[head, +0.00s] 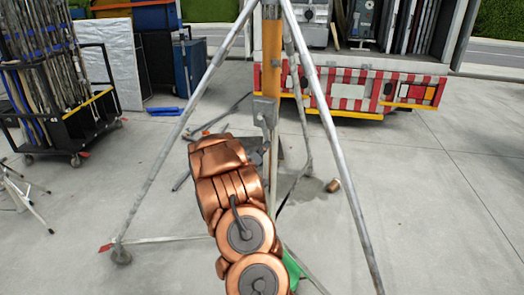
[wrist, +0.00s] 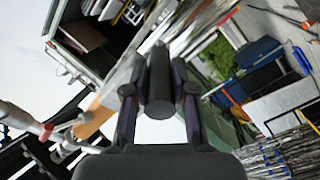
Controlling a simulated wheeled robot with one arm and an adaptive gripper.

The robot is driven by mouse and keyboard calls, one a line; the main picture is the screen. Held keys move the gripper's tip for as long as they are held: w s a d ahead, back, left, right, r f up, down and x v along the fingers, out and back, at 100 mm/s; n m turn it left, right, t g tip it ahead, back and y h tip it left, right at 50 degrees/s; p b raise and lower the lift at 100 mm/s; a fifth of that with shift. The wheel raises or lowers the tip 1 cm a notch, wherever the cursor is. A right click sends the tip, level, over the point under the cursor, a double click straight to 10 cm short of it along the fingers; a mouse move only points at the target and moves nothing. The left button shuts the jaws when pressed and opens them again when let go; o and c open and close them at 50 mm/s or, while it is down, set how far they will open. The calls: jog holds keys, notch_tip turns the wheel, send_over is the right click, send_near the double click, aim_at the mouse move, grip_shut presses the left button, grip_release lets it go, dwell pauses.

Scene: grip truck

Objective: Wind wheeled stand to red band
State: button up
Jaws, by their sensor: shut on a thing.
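The wheeled stand has grey tubular legs (head: 335,150) spread wide and an orange upright column (head: 271,60) in the middle of the head view. A grey bracket (head: 264,110) sits low on the column. In the wrist view, my gripper (wrist: 158,88) has its two dark fingers closed on a dark grey cylinder (wrist: 159,95), which looks like the crank's grip. In the head view my copper arm hides most of the gripper and the crank. A red ring (wrist: 47,132) shows on a grey tube in the wrist view; I cannot tell if it is the red band.
A truck tail with a red-and-white striped board (head: 350,92) stands behind the stand. A black cart of poles (head: 85,125) and a blue case (head: 190,67) are at the left. The stand's legs reach around my arm. Concrete floor (head: 440,200) is clear at the right.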

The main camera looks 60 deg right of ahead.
jog(key=w+a+r+p, duration=0.2)
jog(key=w+r+p, duration=0.2)
jog(key=w+p, duration=0.5)
jog(key=w, duration=0.4)
jog(key=shift+p, duration=0.35)
jog(key=r+p, duration=0.1)
jog(key=w+r+p, duration=0.2)
jog(key=r, duration=0.1)
jog(key=shift+w+a, duration=0.25)
grip_shut()
jog(key=shift+s+d+r+p, duration=0.15)
jog(key=shift+s+r+p, duration=0.2)
jog(key=shift+r+p, duration=0.25)
jog(key=shift+s+d+r+p, duration=0.15)
jog(key=shift+s+r+p, duration=0.15)
jog(key=shift+r+p, duration=0.25)
jog(key=o, duration=1.2)
grip_release()
jog(key=shift+a, duration=0.1)
